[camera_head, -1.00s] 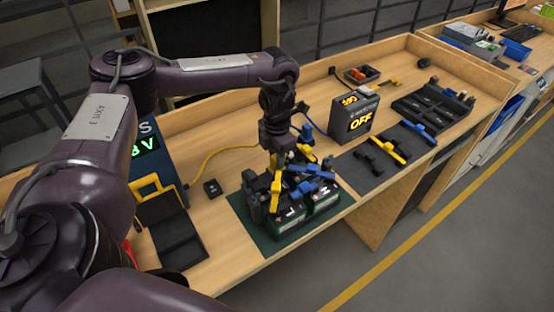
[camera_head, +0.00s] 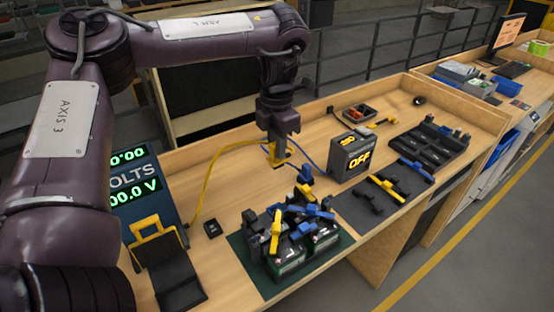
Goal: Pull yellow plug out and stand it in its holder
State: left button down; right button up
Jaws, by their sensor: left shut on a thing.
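My left gripper (camera_head: 273,154) is raised over the bench, shut on the yellow plug (camera_head: 279,162), of which only a little shows. A yellow cable (camera_head: 208,172) runs from it down to the volt meter (camera_head: 140,185). Below and to the right, two batteries (camera_head: 291,259) stand on a green mat (camera_head: 249,266), with yellow and blue clamps on top. A small black block (camera_head: 212,229), probably the plug's holder, sits on the bench to the left of the batteries. A blue plug (camera_head: 305,175) stands right of the gripper. My right gripper is not in view.
A grey box reading OFF (camera_head: 352,155) stands right of the blue plug. A dark mat (camera_head: 369,211) with yellow and blue tools and a black tray (camera_head: 455,149) lie further right. Bench around the block is bare.

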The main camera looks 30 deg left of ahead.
pick_arm(q)
jog(key=shift+r, duration=0.6)
jog(key=shift+r+p, duration=0.3)
jog(key=shift+p, duration=0.1)
jog(key=n+p, duration=0.2)
jog(key=shift+r+n, duration=0.25)
jog(key=shift+n, duration=0.15)
jog(key=shift+n+p, duration=0.35)
jog(key=shift+n, duration=0.25)
jog(key=shift+a+f+n, duration=0.1)
jog(key=shift+f+n, duration=0.2)
jog(key=shift+n, duration=0.5)
jog(key=n, duration=0.4)
jog(key=shift+n+b, duration=0.3)
jog(key=n, duration=0.4)
jog(key=shift+n, duration=0.3)
jog(key=n, duration=0.3)
